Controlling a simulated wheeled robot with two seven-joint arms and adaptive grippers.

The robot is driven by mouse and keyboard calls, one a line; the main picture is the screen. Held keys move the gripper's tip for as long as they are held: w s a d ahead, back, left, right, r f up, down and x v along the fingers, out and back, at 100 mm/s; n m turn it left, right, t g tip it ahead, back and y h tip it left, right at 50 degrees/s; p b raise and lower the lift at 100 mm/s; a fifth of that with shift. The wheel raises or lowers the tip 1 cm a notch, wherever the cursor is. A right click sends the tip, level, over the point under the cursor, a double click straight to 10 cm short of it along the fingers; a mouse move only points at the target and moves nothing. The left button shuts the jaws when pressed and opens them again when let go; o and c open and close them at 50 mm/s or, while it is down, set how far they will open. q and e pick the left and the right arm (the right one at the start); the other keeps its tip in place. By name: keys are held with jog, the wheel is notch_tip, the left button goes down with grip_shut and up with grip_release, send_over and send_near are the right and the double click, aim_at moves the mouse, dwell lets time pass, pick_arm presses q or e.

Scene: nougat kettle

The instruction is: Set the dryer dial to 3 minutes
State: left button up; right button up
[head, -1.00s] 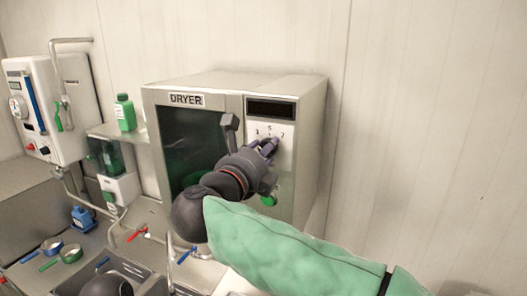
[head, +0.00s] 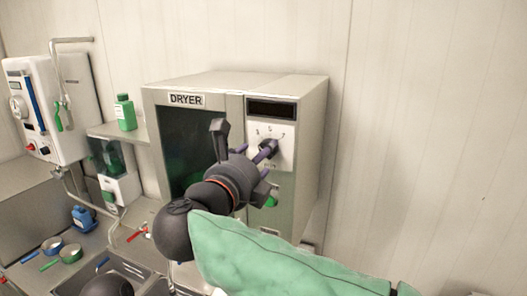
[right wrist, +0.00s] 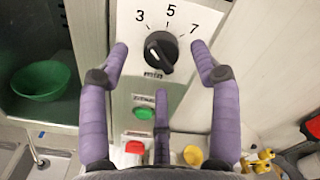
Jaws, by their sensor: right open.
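The dryer (head: 235,92) stands against the wall, with a white dial panel on its right side. The black dial (right wrist: 160,53) is in the right wrist view, under the numbers 3, 5 and 7. A pale line runs slantwise across it, from upper left to lower right; I cannot tell which end is the pointer. My right gripper (head: 262,158) is open in front of the panel. In the right wrist view its purple fingers stand left and right of the dial with gaps, and a third finger is below. My left gripper is not seen.
A green button (right wrist: 143,113) and a red button (right wrist: 135,147) sit below the dial. The dryer's dark window (head: 186,135) is left of the panel. A green bottle (head: 124,113) stands on a shelf to the left. The wall to the right is clear.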

jog(key=v, duration=0.8)
jog(key=shift+s, duration=0.35)
jog(key=shift+w, duration=0.1)
